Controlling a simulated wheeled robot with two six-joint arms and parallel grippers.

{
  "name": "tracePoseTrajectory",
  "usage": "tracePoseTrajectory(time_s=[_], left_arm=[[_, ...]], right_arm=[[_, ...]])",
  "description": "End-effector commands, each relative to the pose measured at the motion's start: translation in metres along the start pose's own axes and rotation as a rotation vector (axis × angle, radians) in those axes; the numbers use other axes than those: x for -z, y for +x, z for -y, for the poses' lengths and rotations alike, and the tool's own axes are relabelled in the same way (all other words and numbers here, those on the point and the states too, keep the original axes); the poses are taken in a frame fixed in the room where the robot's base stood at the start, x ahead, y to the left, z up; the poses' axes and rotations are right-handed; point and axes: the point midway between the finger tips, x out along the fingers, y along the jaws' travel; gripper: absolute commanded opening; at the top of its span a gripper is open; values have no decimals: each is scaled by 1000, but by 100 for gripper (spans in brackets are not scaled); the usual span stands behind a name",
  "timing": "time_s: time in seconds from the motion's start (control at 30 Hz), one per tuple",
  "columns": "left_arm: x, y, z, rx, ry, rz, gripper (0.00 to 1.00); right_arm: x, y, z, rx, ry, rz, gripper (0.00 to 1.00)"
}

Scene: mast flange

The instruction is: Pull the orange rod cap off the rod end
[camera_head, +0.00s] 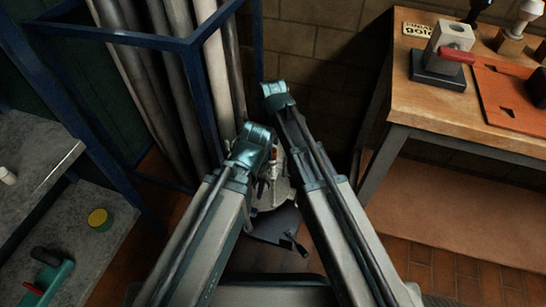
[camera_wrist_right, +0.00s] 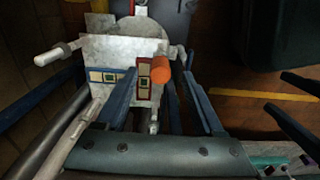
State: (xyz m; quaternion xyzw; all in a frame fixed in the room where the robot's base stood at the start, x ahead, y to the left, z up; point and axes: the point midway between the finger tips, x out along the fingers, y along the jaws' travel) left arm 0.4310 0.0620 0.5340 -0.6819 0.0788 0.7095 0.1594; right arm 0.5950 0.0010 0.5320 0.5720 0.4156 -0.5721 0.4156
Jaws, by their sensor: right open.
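The orange rod cap (camera_wrist_right: 160,72) shows in the right wrist view as a short orange cylinder. In the head view, the pale fixture (camera_head: 281,183) is partly hidden between my arms, and I cannot make out the cap clearly.
A wooden bench (camera_head: 465,115) with a vise-like block (camera_head: 450,42) and an orange board (camera_head: 508,95) stands at right. A blue frame (camera_head: 202,75) holds several tall grey pipes at left. Grey shelves (camera_head: 85,235) are at far left. A yellow line (camera_wrist_right: 265,95) marks the floor.

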Motion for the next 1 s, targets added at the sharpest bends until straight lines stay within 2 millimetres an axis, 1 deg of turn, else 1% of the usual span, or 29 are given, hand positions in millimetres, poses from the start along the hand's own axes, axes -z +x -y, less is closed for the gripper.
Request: tracePoseTrajectory(time_s=[0.03,0.13,0.2,0.43,0.57,0.6,0.67,0.7,0.77,0.8,0.83,1.0], left_arm=[[1,14,-2,-1,1,-1,50],[2,23,-3,-2,4,-1,50],[2,25,-3,-3,4,-2,50],[2,23,-3,-3,5,-2,50],[2,23,-3,-3,5,-2,50],[2,23,-3,-3,5,-2,50],[2,23,-3,-3,5,-2,50],[2,23,-3,-3,5,-2,50],[2,23,-3,-3,5,-2,50],[2,23,-3,-3,5,-2,50],[2,23,-3,-3,5,-2,50],[2,23,-3,-3,5,-2,50]], right_arm=[[0,14,1,0,0,0,70],[0,23,0,0,0,0,70],[0,25,0,0,0,0,70],[0,23,0,0,0,0,70],[0,23,0,0,0,0,47],[0,23,0,0,0,0,39],[0,23,0,0,0,0,29],[0,23,0,0,0,0,21],[0,23,0,0,0,0,11],[0,23,0,0,0,0,3],[0,23,0,0,0,0,0],[0,23,0,0,0,0,0]])
